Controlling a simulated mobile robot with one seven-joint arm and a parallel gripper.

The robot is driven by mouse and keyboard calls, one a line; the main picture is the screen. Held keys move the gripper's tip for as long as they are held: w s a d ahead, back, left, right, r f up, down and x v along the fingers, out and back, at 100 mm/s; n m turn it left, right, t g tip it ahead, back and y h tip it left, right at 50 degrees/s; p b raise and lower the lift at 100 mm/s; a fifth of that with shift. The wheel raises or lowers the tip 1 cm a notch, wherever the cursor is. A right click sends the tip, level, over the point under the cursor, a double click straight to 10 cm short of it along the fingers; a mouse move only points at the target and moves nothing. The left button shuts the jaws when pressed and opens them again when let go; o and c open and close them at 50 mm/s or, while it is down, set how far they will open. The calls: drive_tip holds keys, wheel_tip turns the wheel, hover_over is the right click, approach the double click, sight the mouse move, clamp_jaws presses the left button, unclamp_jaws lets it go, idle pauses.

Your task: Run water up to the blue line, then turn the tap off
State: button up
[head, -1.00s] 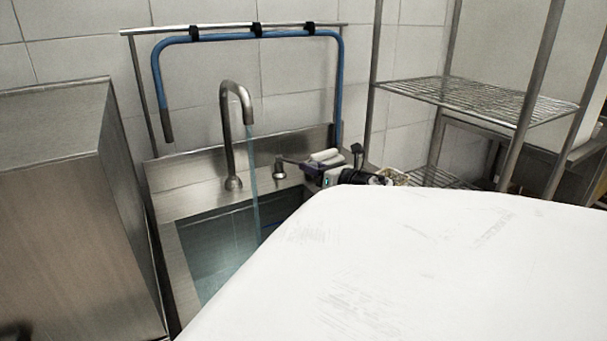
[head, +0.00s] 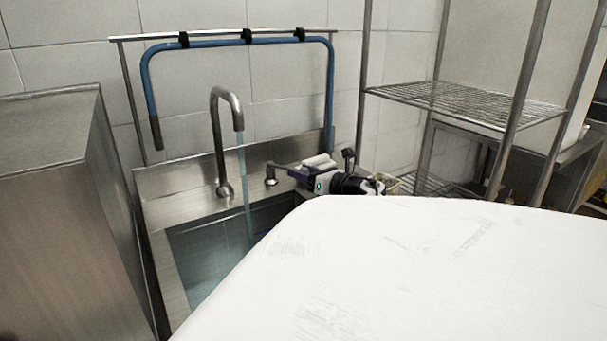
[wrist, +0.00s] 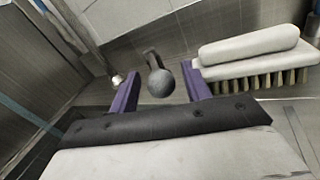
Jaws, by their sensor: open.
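The tap (head: 222,130) is a curved steel spout, and water (head: 245,190) runs from it into the steel sink (head: 170,270). The stream also shows at the left of the wrist view (wrist: 32,118). A small bluish streak shows inside the sink, partly hidden; I cannot tell whether it is the blue line, nor read the water level against it. The tap's lever (head: 271,174) stands right of the spout. In the wrist view its round grey knob (wrist: 161,83) sits between the purple fingers of my gripper (wrist: 160,86). My gripper (head: 296,172) is open, with gaps beside the knob.
A white scrubbing brush (wrist: 250,58) lies close to the right finger. A blue hose (head: 240,43) hangs on a wall rail behind the tap. A steel cabinet (head: 50,210) stands left, and a wire shelf (head: 465,103) right. My white body hides the sink's near right part.

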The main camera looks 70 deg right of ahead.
wheel_tip(320, 180, up, 20)
drive_tip(key=p, duration=0.4)
drive_tip(key=shift+f, duration=0.1)
